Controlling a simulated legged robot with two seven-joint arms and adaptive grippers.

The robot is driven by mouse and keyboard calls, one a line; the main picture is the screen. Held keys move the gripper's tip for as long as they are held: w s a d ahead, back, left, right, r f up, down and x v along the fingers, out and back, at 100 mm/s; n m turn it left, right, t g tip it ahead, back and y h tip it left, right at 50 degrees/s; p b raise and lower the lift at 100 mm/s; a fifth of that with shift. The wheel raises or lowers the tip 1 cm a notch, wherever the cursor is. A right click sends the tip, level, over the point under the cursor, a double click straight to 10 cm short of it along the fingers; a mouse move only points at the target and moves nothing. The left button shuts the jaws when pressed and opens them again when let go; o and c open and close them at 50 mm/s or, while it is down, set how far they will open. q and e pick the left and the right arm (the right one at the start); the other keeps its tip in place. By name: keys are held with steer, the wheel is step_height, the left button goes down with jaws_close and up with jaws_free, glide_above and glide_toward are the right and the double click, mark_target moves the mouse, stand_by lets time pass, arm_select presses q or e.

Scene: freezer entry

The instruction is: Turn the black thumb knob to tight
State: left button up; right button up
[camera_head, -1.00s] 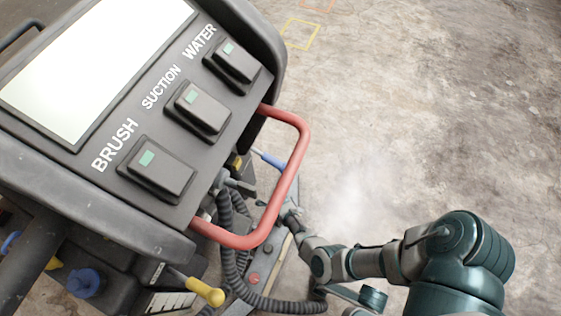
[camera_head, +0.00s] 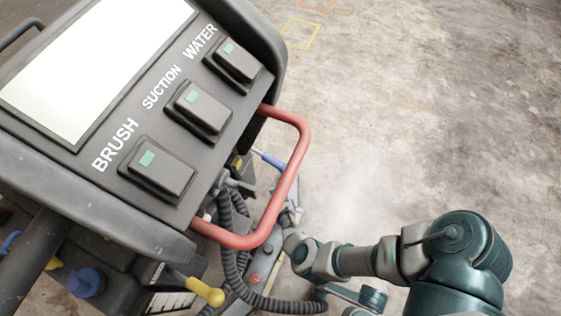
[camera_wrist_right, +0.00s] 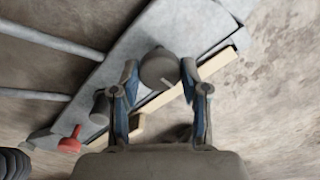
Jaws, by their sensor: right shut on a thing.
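The black thumb knob (camera_wrist_right: 158,68), round and dark grey with a pale line on its near side, stands on a grey metal plate (camera_wrist_right: 190,30) in the right wrist view. My right gripper (camera_wrist_right: 160,76) has its blue-padded fingers on either side of the knob and is shut on it. In the head view my right gripper (camera_head: 290,218) is low beside the red handle, small and partly hidden, and the knob cannot be made out there. My left gripper is not in view.
A second dark knob (camera_wrist_right: 100,107) and a red knob (camera_wrist_right: 71,141) sit nearby on the plate. The red handle (camera_head: 292,170) arches beside my right arm. A ribbed black hose (camera_head: 270,303) runs below. Concrete floor (camera_head: 430,110) is open at right.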

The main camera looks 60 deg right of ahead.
steer(key=shift+w+a+r+m, duration=0.1)
steer(key=shift+w+m, duration=0.15)
steer(key=shift+m, duration=0.05)
stand_by(0.4)
steer(key=o, duration=1.1)
steer(key=shift+o, duration=0.2)
steer(key=shift+s, duration=0.1)
steer(key=shift+s, duration=0.1)
